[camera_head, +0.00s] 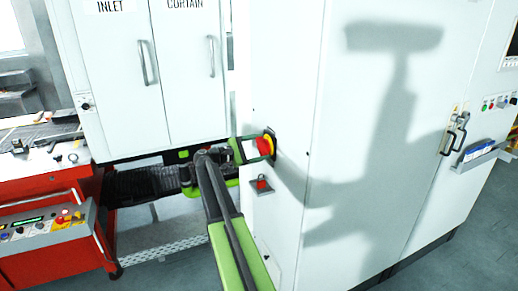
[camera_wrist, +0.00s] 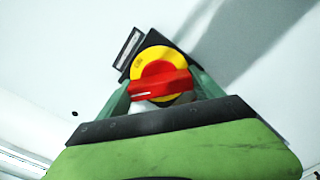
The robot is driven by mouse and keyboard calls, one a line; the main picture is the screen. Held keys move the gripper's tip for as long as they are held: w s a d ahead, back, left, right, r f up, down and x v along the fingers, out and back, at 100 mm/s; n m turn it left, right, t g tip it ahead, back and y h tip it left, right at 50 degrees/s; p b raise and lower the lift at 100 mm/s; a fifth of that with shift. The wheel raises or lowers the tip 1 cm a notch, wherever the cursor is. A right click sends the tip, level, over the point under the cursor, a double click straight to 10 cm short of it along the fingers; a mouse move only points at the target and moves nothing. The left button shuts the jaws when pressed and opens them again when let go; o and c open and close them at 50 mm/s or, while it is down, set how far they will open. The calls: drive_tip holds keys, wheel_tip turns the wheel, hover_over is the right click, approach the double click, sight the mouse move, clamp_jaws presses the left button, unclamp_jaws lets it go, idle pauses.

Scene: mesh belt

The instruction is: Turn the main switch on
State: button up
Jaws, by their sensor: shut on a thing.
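The main switch (camera_head: 265,146) is a red rotary handle on a yellow disc, mounted on the side face of the white cabinet. In the wrist view the red handle (camera_wrist: 160,85) lies nearly level, tilted slightly up to the right, over the yellow disc (camera_wrist: 157,60). My gripper (camera_head: 255,148) is at the switch, and in the wrist view its green fingers (camera_wrist: 160,100) stand on both sides of the red handle, shut on it. The fingertips are partly hidden behind my gripper's dark edge and the handle. Lettering on the disc is too small to read surely.
Below the switch is a small red part (camera_head: 261,184) on the cabinet (camera_head: 280,60). A red cart with a control panel (camera_head: 45,228) stands at left. The double-door cabinet (camera_head: 160,80) is behind. A document holder (camera_head: 478,155) juts out at right.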

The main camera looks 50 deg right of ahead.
drive_tip(key=m, duration=0.5)
drive_tip(key=shift+w+d+r, duration=0.1)
drive_tip(key=shift+w+r, duration=0.05)
drive_tip(key=shift+w, duration=0.05)
drive_tip(key=shift+m, duration=2.3)
drive_tip(key=o, duration=1.4)
drive_tip(key=shift+c, duration=0.2)
drive_tip(key=shift+a, duration=0.25)
drive_tip(key=v, duration=1.7)
